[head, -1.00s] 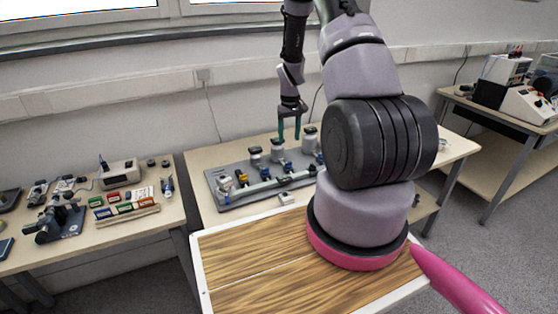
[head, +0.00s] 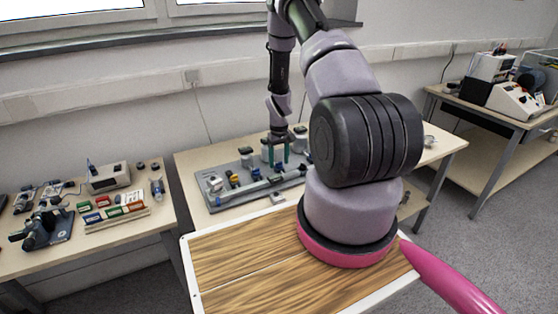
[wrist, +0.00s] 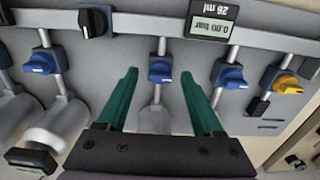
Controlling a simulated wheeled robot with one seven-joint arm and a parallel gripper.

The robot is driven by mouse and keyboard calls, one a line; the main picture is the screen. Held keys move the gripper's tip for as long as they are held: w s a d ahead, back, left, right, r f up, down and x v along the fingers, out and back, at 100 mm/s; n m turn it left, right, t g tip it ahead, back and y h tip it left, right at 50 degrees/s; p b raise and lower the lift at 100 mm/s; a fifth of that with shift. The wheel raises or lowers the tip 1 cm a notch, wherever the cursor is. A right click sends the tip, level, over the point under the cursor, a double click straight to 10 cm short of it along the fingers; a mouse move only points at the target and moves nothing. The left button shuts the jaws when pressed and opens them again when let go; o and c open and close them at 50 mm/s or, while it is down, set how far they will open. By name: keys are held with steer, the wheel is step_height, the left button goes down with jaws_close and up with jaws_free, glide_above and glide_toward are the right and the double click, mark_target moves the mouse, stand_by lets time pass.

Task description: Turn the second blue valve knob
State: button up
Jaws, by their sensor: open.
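In the wrist view, three blue valve knobs show in a row on the grey panel: one at the left (wrist: 41,61), a middle one (wrist: 160,70) and one at the right (wrist: 230,76). My gripper (wrist: 160,73) is open, its two green fingers on either side of the middle blue knob with a gap on both sides. I cannot tell how deep the tips sit relative to it. In the head view my gripper (head: 279,166) points down over the back part of the panel board (head: 222,203); the knobs near it are small and partly hidden.
In the wrist view, a black knob (wrist: 95,20), a yellow knob (wrist: 287,86) and a pressure display (wrist: 213,20) are nearby. White cylinders stand at lower left. A side table (head: 130,240) with tools is at left; an instrument bench (head: 480,110) is at right.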

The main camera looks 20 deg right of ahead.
jaws_close()
steer(key=shift+m, duration=0.3)
steer(key=m, duration=0.3)
steer(key=shift+m, duration=0.3)
steer(key=m, duration=0.4)
steer(key=shift+m, duration=0.3)
steer(key=m, duration=0.9)
